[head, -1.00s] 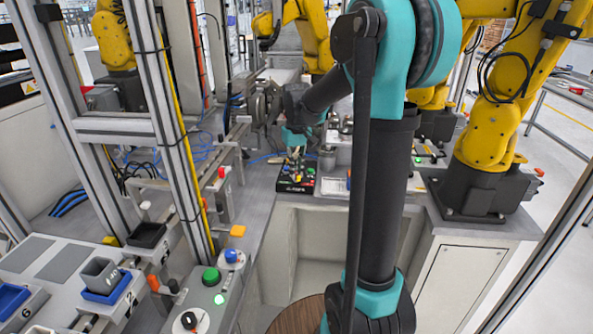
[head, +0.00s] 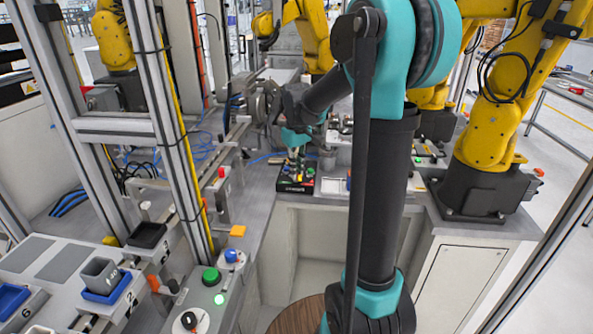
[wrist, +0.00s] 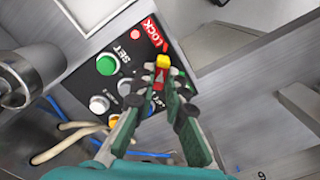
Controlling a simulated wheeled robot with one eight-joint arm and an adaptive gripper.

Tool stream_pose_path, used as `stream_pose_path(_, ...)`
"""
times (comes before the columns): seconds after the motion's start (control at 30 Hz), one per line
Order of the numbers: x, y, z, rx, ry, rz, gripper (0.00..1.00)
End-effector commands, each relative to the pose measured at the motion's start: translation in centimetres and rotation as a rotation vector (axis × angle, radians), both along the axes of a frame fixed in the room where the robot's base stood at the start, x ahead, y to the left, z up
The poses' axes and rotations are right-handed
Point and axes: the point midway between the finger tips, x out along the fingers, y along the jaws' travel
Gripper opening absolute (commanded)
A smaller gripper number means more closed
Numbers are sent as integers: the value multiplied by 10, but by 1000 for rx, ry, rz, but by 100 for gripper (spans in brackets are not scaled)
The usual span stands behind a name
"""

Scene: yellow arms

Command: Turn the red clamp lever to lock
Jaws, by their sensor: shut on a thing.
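The red clamp lever (wrist: 161,77) has a yellow tip and stands on a black control box (wrist: 84,77) with a red LOCK label (wrist: 147,32). In the wrist view my gripper (wrist: 163,80) has its green and black fingers on either side of the lever, shut on it just below the yellow tip. The fingers hide the lever's lower part and base. In the head view the black box (head: 296,188) sits on the grey bench. My gripper (head: 296,158) points down over it, and the lever is too small there to make out its angle.
A green button (wrist: 106,64) and a white button (wrist: 99,104) sit on the box beside my fingers. Pale and blue cables (wrist: 60,139) run near the box. Yellow robot arms (head: 497,110) stand at the right. An open recess (head: 325,242) lies in front.

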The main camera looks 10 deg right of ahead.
Motion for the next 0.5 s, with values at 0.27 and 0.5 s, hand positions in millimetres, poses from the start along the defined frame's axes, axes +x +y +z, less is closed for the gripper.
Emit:
stream_pose_path(0.27,0,0,0,0,-1,0,33)
stream_pose_path(0.5,0,0,1,0,0,0,33)
